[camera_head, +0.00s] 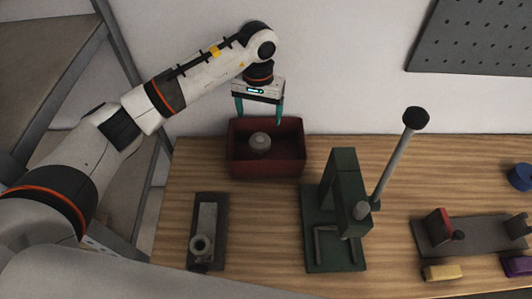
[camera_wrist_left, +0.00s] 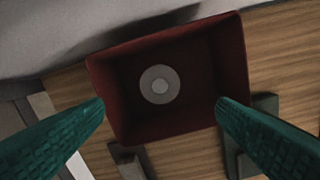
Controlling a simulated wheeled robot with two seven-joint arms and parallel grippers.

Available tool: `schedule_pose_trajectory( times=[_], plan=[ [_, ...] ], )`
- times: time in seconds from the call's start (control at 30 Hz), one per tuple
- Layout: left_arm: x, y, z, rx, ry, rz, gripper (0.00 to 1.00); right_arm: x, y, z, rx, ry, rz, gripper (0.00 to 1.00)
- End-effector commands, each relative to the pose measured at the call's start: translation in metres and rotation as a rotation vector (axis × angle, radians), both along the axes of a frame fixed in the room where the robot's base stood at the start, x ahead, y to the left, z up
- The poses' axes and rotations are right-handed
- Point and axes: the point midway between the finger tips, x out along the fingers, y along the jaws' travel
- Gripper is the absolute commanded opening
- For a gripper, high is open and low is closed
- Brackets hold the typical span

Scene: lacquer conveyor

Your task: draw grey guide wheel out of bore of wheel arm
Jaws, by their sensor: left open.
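A round grey wheel (camera_head: 260,142), taken to be the guide wheel, lies inside a dark red bin (camera_head: 266,171). In the left wrist view the wheel (camera_wrist_left: 159,85) lies on the floor of the bin (camera_wrist_left: 231,55), flat face and lighter hub upward. My left gripper (camera_head: 260,116) is open and empty above the bin, its green fingers pointing down. They are apart from the wheel. A grey arm-like piece (camera_head: 207,218) with a round ringed end, likely the wheel arm, lies on a dark block at the table's left. My right gripper is not in view.
A green press (camera_head: 343,195) with a tall black-knobbed lever stands right of the bin. Further right are a grey fixture (camera_head: 465,235) with a red block, and yellow, purple and blue pieces. The wooden table (camera_head: 262,230) is clear between wheel arm and press.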

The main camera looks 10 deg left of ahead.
Motion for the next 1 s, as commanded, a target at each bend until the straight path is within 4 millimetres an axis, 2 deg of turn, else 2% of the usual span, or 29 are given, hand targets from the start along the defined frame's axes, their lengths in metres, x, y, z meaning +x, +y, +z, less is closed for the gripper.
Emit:
schedule_pose_trajectory(
  times=[0.03, 0.2, 0.4, 0.6, 1.0],
  plan=[
    [0.002, 0.0, 0.01, 0.0, -0.007, 0.001, 0.8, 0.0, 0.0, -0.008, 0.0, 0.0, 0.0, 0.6],
    [0.001, 0.0, 0.046, 0.0, -0.006, 0.0, 0.8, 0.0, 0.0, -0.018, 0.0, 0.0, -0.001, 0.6],
    [0.001, 0.0, 0.075, 0.0, -0.003, 0.0, 0.8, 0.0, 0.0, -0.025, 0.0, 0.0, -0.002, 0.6],
    [0.0, 0.0, 0.084, 0.0, 0.0, 0.0, 0.8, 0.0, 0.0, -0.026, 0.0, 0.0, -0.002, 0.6],
    [0.0, -0.001, 0.082, -0.007, 0.004, 0.008, 0.8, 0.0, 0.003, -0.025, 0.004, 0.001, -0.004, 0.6]
  ],
)
